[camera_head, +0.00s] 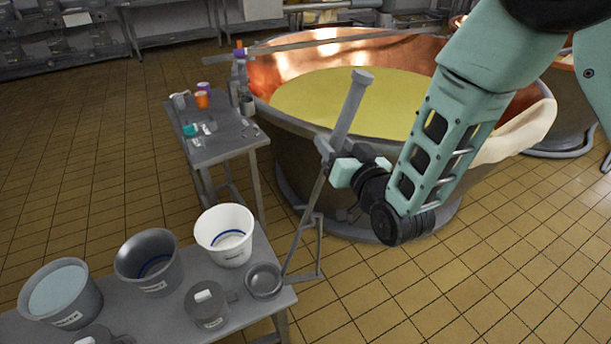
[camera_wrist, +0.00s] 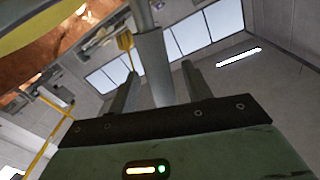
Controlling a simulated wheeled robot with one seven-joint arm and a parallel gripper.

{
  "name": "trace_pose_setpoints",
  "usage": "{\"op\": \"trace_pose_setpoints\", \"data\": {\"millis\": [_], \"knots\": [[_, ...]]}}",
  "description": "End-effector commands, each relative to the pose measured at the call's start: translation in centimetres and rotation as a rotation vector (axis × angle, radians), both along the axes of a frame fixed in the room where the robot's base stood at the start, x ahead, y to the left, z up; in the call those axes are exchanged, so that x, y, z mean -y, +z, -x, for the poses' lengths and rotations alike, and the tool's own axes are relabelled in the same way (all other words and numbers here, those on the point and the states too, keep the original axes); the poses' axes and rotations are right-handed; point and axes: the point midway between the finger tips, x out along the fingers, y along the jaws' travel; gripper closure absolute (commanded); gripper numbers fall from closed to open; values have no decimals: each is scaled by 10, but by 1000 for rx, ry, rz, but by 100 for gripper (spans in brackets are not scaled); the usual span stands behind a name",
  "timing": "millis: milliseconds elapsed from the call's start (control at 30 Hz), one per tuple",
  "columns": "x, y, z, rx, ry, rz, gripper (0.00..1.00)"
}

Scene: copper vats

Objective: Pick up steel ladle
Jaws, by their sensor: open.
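The steel ladle seems to be the long grey piece whose thick upper handle (camera_head: 347,112) rises tilted in front of the vat. A thinner rod runs down from it toward a round dish (camera_head: 264,281) at the table's right end; I cannot tell for sure that they join. My gripper (camera_head: 327,152) is at the lower part of the thick handle. In the wrist view, a grey shaft (camera_wrist: 153,66) stands between the two separated fingers of my gripper (camera_wrist: 160,72). The jaws are open around it; contact is not clear.
A copper vat (camera_head: 292,66) of yellow liquid stands behind. The front table (camera_head: 240,318) holds a white bucket (camera_head: 224,236), grey buckets and small pots. A thin metal frame (camera_head: 319,250) stands at its right end. A small side table (camera_head: 228,148) holds cups. Tiled floor is free at right.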

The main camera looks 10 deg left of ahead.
Motion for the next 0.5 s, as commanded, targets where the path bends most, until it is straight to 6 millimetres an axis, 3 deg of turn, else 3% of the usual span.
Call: {"op": "trace_pose_setpoints", "data": {"millis": [333, 367, 500], "knots": [[1, 0, 3, 0, -1, 0, 51], [1, 0, 3, 0, -1, 0, 54], [1, 0, 3, 0, -1, 0, 93]]}}
